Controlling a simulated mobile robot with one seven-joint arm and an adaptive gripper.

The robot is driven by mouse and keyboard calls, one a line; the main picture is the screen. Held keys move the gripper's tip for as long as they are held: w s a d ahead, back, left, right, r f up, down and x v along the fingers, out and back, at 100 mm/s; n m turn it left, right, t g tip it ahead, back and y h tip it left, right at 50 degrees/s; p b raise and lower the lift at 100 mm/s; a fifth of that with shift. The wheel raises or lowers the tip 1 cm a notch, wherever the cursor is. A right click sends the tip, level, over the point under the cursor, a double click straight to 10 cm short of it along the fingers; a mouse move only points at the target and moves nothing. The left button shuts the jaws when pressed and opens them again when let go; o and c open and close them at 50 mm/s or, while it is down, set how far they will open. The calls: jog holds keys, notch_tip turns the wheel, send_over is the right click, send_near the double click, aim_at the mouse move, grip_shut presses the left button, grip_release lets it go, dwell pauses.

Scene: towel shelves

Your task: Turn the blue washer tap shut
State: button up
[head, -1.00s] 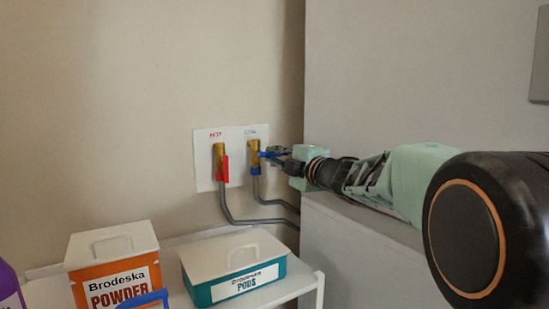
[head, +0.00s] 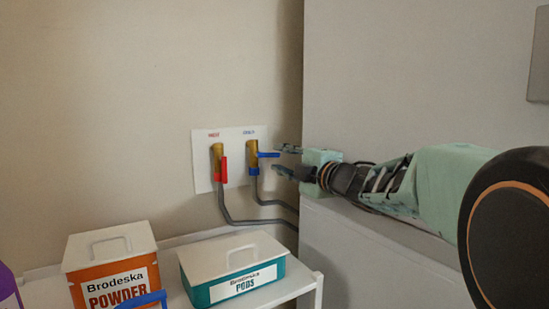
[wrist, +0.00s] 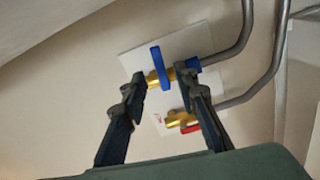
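The blue washer tap (head: 268,154) is a brass valve with a blue lever on a white wall plate (head: 204,182). In the head view its lever points sideways to the right, across the vertical brass body. In the wrist view the blue lever (wrist: 160,67) lies across the brass body, beyond and between the finger ends. My gripper (head: 284,161) is open and empty, just right of the lever and apart from it. In the wrist view the two fingers of my gripper (wrist: 166,85) are spread.
The red-handled hot tap (head: 221,165) is left of the blue one, its lever hanging down along the body. Grey hoses (head: 245,221) run below both taps. A white appliance (head: 360,255) stands under my arm. A shelf holds a powder box (head: 112,265) and a pods box (head: 232,268).

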aim_at(274, 154)
jog(key=v, duration=0.7)
jog(key=shift+s+d, duration=0.2)
jog(key=shift+s, duration=0.15)
jog(key=o, duration=0.9)
jog(key=m+p, duration=0.2)
jog(key=shift+w+a+r+p, duration=0.1)
jog(key=shift+w+r+p, duration=0.05)
jog(key=shift+r+p, duration=0.2)
jog(key=shift+o, duration=1)
jog(key=shift+a+m+p, duration=0.1)
jog(key=shift+m+p, duration=0.7)
jog(key=shift+p, duration=0.2)
jog(key=w+a+m+p, duration=0.2)
jog(key=w+m+p, duration=0.1)
jog(key=m, duration=0.1)
jog(key=w+a+m+p, duration=0.2)
jog(key=w+m+p, duration=0.1)
jog(key=m+p, duration=0.1)
jog(key=w+a+m+p, duration=0.2)
jog(key=w+m+p, duration=0.1)
jog(key=m, duration=0.3)
jog(key=shift+p, duration=0.65)
